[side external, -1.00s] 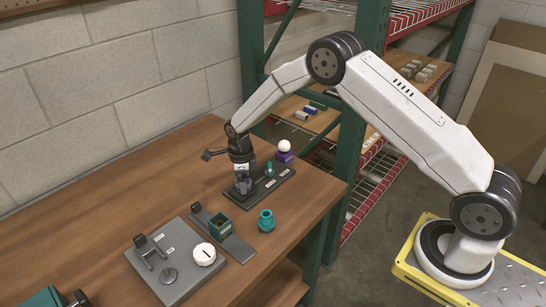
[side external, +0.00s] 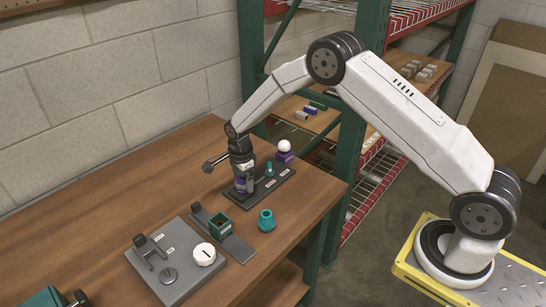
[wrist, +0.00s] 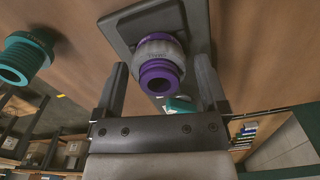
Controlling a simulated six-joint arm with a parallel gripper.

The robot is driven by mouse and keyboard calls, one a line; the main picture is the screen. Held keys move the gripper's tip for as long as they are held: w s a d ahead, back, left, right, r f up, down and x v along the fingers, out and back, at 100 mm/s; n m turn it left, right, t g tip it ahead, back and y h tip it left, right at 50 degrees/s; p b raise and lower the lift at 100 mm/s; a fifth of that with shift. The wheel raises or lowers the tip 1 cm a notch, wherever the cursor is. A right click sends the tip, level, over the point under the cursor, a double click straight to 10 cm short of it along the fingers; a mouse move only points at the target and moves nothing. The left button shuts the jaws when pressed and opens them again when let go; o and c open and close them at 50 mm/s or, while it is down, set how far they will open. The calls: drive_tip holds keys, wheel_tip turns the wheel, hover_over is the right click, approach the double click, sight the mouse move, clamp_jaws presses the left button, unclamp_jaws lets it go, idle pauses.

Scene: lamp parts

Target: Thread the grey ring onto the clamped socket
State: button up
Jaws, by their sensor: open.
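The purple threaded socket (wrist: 158,80) stands on a dark base plate (wrist: 120,27) in the wrist view. The grey ring (wrist: 150,48) sits around the socket, with purple showing on both sides of it. Whether its threads are fully engaged cannot be told. My gripper (wrist: 161,64) is open, with one finger on each side of the ring and a visible gap to it. In the side view my gripper (side external: 243,187) is low over the base plate (side external: 280,181), and it largely hides the ring and the socket, of which a little purple (side external: 248,184) shows.
A loose teal threaded socket (side external: 266,221) stands nearby on the wooden table (side external: 120,212). A white ball on a purple base (side external: 284,152) stands behind, near the green shelf post.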

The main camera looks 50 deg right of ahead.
drive_tip(key=n, duration=0.6)
drive_tip(key=shift+n, duration=0.4)
clamp_jaws()
drive_tip(key=shift+m, duration=3.5)
